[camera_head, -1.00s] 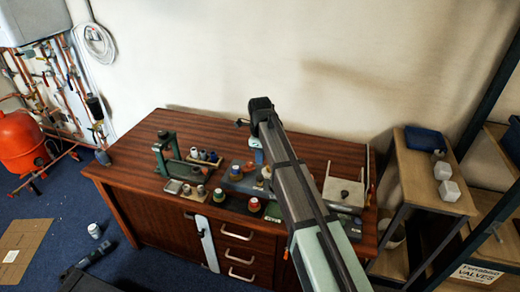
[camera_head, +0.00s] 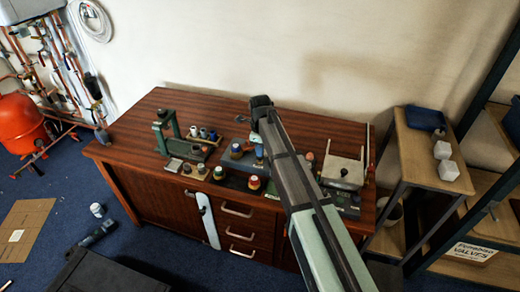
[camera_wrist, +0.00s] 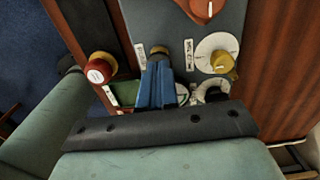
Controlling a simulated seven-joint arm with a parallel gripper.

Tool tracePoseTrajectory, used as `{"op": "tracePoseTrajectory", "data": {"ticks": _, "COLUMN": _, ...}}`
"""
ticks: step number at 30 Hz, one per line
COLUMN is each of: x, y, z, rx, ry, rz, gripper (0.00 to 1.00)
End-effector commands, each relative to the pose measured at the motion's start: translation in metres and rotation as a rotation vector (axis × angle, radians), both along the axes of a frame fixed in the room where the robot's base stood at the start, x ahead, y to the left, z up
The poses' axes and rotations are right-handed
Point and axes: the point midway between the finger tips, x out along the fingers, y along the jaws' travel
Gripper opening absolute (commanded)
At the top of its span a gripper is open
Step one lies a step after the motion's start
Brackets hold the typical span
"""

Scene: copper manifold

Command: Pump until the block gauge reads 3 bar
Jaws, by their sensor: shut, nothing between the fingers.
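My gripper (camera_wrist: 158,72) has blue fingers that are shut and empty in the wrist view, over a grey panel (camera_wrist: 180,28) on the bench. The fingertips lie in front of a small dark-and-brass fitting (camera_wrist: 158,50); I cannot tell whether they touch it. A white dial with a yellow knob (camera_wrist: 222,62) is to their right. A round white face (camera_wrist: 182,94) behind the fingers is partly hidden, and I cannot read it. In the head view my gripper (camera_head: 259,152) hangs over the grey-blue panel (camera_head: 236,163). I cannot identify the pump or the block gauge with certainty.
A red knob (camera_wrist: 98,72) stands left of the fingers, and an orange-red part (camera_wrist: 205,8) is above. A grey box with upright rods (camera_head: 342,171) stands on the bench right of my arm. A green stand (camera_head: 163,132) and several fittings are left. The bench's back left (camera_head: 190,103) is clear.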

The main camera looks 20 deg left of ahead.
Motion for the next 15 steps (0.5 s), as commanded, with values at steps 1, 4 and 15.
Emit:
{"op": "tracePoseTrajectory", "data": {"ticks": 1, "x": 0.000, "y": 0.000, "z": -0.001, "rx": 0.000, "ry": 0.000, "rz": 0.000, "gripper": 0.00}}
{"op": "tracePoseTrajectory", "data": {"ticks": 4, "x": 0.000, "y": 0.000, "z": -0.006, "rx": -0.001, "ry": 0.001, "rz": 0.000, "gripper": 0.00}}
{"op": "tracePoseTrajectory", "data": {"ticks": 15, "x": 0.000, "y": 0.000, "z": -0.021, "rx": 0.000, "ry": 0.001, "rz": 0.000, "gripper": 0.00}}
